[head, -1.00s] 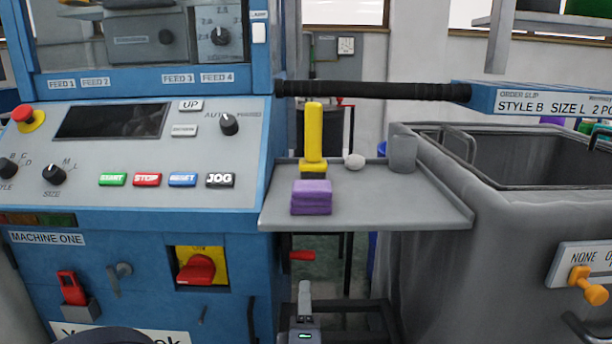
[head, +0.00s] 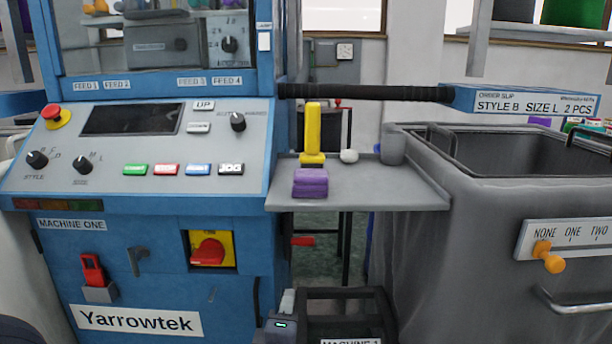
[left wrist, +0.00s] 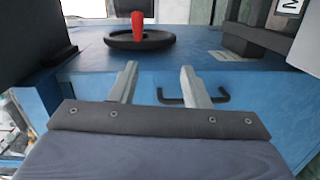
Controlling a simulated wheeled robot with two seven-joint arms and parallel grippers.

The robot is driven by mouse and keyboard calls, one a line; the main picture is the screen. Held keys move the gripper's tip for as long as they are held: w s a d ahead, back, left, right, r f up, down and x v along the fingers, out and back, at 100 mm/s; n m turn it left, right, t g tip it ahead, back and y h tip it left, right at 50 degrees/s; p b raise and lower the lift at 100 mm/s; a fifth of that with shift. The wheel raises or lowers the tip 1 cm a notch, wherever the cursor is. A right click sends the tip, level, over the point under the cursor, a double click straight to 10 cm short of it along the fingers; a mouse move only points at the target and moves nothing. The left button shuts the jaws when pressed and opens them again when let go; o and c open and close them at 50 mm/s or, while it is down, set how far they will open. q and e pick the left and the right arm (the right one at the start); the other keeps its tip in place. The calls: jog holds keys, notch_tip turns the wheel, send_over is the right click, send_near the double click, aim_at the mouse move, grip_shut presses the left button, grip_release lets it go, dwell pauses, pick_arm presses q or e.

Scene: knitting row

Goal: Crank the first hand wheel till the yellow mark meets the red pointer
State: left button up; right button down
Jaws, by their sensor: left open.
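The hand wheel (left wrist: 140,39) is a black disc on the blue machine side in the left wrist view, with a red crank handle (left wrist: 138,26) standing out from it. In the head view only the red handle (head: 302,241) shows clearly, at the machine's right side below the shelf. I see neither the yellow mark nor the red pointer. My left gripper (head: 288,301) is low in the head view, below the handle. In the left wrist view its two fingers (left wrist: 158,70) are apart and empty, short of the wheel. My right gripper is not in view.
A grey bin (head: 450,270) stands to the right. A dark frame (head: 345,297) is beside my left gripper. A black bar handle (left wrist: 175,98) lies beyond the fingers.

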pick_arm(q)
jog(key=s+a+f+m+g+h, duration=0.1)
jog(key=s+a+f+m+g, duration=0.2)
jog(key=s+a+m+g, duration=0.55)
jog(key=s+a+f+m+g+h, duration=0.1)
jog(key=s+a+f+m+g, duration=0.2)
jog(key=s+a+m, duration=0.9)
jog(key=s+d+r+n+p, duration=0.1)
jog(key=s+r+n+p, duration=0.1)
jog(key=r+p, duration=1.6)
jog(key=s+d+r+n+p, duration=0.2)
jog(key=r+n+p, duration=0.1)
jog(key=r+p, duration=1.5)
jog(key=shift+s+d+r+n, duration=0.15)
jog(key=shift+s+r+n, duration=0.05)
jog(key=shift+s+n, duration=0.15)
